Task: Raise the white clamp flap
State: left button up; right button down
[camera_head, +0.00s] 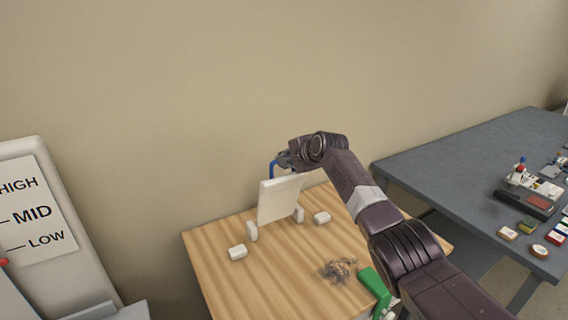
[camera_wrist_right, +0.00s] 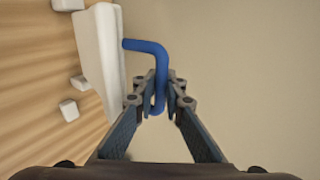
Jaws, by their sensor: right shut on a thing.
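The white clamp flap (camera_head: 278,200) stands nearly upright on the wooden table in the head view, between two small white hinge posts. My right gripper (camera_wrist_right: 155,108) is shut on the blue handle. In the head view my right gripper (camera_head: 283,160) is at the flap's top, partly hidden by my wrist. My left gripper is not in view.
The wooden table (camera_head: 220,265) holds loose white blocks (camera_head: 238,252), a pile of grey shavings (camera_head: 339,270) and a green-handled item (camera_head: 374,284). A dark grey table (camera_head: 450,160) with many small items is at right. A HIGH/MID/LOW lever panel (camera_head: 35,215) is at left.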

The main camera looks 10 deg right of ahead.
jog(key=shift+w+a+r, duration=0.1)
jog(key=shift+w+r, duration=0.3)
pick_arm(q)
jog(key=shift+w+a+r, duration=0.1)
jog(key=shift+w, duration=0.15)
pick_arm(e)
jog(key=shift+r, duration=0.25)
jog(key=c, duration=2.1)
grip_release()
jog(key=shift+w, duration=0.15)
jog(key=shift+o, duration=0.3)
jog(key=shift+f, duration=0.3)
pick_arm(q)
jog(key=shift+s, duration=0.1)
pick_arm(e)
jog(key=v, duration=1.2)
jog(key=shift+r, duration=0.15)
